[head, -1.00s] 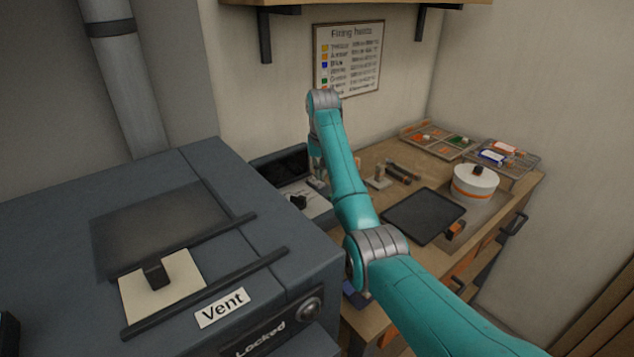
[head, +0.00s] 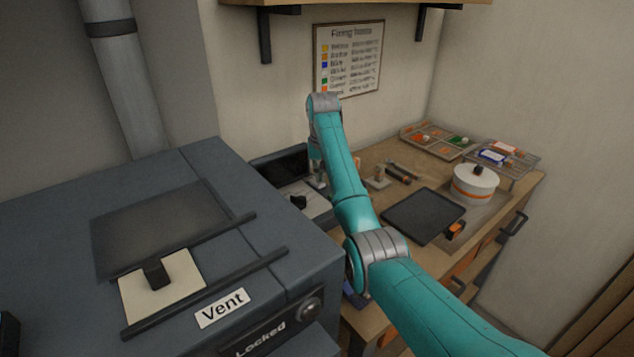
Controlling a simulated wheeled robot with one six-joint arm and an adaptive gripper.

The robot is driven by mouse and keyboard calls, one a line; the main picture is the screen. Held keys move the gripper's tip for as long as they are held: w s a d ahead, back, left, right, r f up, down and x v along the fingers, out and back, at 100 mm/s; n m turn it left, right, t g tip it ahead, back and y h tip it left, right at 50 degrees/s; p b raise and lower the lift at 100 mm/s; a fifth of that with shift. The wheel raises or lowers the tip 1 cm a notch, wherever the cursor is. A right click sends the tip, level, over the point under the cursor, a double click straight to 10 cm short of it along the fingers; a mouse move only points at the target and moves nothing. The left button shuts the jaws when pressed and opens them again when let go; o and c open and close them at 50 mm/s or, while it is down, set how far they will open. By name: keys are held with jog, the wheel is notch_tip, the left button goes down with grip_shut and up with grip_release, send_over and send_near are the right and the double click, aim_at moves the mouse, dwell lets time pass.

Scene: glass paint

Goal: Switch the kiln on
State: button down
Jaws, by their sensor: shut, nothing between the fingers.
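The kiln (head: 60,215) is a large dark grey box at the left, with a "Vent" label (head: 222,307) on top and a "Locked" label (head: 262,338) on its front. Behind its right edge is a control panel (head: 317,205) with a dark screen (head: 281,167) and a black knob (head: 298,201). My gripper (head: 319,183) is shut and empty, pointing down over the panel, just right of the knob. My arm hides part of the gripper and the panel's right side. I cannot tell whether the fingertips touch the panel.
On the wooden bench right of my arm are a black tray (head: 422,213), a white round pot (head: 474,186), a rack of coloured pieces (head: 503,155) and a sectioned tray (head: 438,139). A firing chart (head: 349,58) hangs on the wall below a shelf.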

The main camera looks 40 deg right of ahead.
aim_at(320, 184)
jog(key=shift+f, duration=0.65)
dwell(0.3)
jog(key=shift+r, duration=3.5)
